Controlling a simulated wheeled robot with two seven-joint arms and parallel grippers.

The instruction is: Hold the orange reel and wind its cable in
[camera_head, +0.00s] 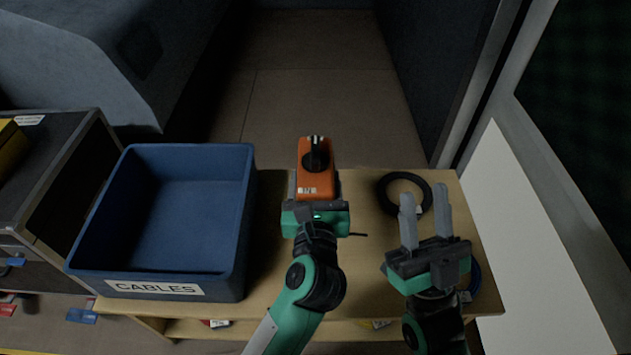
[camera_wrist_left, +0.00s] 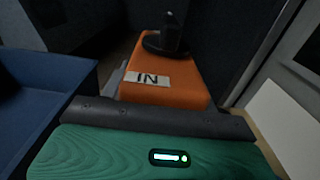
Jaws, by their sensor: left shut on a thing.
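The orange reel (camera_head: 318,166) is a boxy orange case with a dark round crank and upright knob on top, near the middle of the wooden table. My left gripper (camera_head: 316,195) is shut on its near part. In the left wrist view the orange reel (camera_wrist_left: 165,93) fills the middle and carries a white "IN" label. The gripper's fingertips are mostly hidden there. A short dark cable end (camera_head: 357,234) shows beside the left gripper. My right gripper (camera_head: 425,217) is open and empty, its fingers upright, to the right of the reel and near a black cable coil.
A blue bin (camera_head: 180,290) labelled "CABLES" stands on the left of the table (camera_head: 265,285). A black cable coil (camera_head: 384,197) lies at the back right. A blue coil (camera_head: 476,278) is partly hidden behind my right gripper. A dark case stands further left.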

